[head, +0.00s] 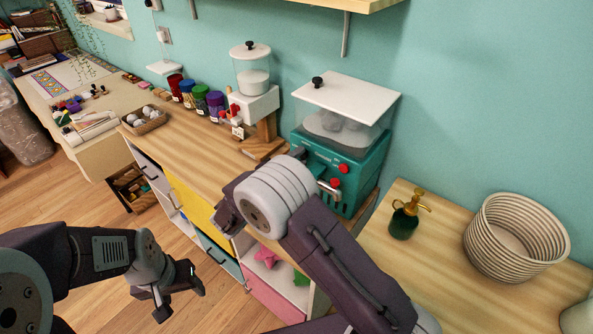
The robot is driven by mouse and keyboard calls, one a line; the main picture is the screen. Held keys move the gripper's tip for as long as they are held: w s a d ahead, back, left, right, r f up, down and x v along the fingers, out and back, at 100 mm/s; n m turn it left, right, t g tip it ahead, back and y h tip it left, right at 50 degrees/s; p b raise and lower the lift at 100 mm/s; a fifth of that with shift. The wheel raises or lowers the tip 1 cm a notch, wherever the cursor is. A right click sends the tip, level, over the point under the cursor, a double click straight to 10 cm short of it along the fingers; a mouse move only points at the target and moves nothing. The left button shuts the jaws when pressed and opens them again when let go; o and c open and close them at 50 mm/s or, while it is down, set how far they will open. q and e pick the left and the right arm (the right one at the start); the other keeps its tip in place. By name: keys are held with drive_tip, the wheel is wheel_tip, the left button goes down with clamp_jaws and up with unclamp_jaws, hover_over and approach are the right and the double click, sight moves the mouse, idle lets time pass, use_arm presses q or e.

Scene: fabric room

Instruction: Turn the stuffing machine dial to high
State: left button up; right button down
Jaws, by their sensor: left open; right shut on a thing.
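The teal stuffing machine (352,196) stands at the right end of the wooden counter, with a clear bin of pale filling and a white lid on top. Red controls (343,168) and a metal handle show on its front panel. The dial cannot be made out. My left gripper (180,298) is open and empty, low over the floor at the left.
A white dispenser (256,100), several coloured jars (200,100) and a basket (144,120) line the counter left of the machine. A green pump bottle (404,220) and a coiled basket (515,238) stand on the right table.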

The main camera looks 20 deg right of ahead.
drive_tip(key=shift+w+r+m+b, duration=0.15)
drive_tip(key=shift+r+m+b, duration=0.1)
drive_tip(key=shift+m+b, duration=0.85)
drive_tip(key=shift+r, duration=0.1)
drive_tip(key=c, duration=1.1)
unclamp_jaws()
drive_tip(key=shift+d, duration=0.1)
drive_tip(key=v, duration=0.8)
drive_tip(key=shift+a+f+b, duration=0.25)
drive_tip(key=shift+f+b, duration=0.1)
drive_tip(key=shift+b, duration=0.05)
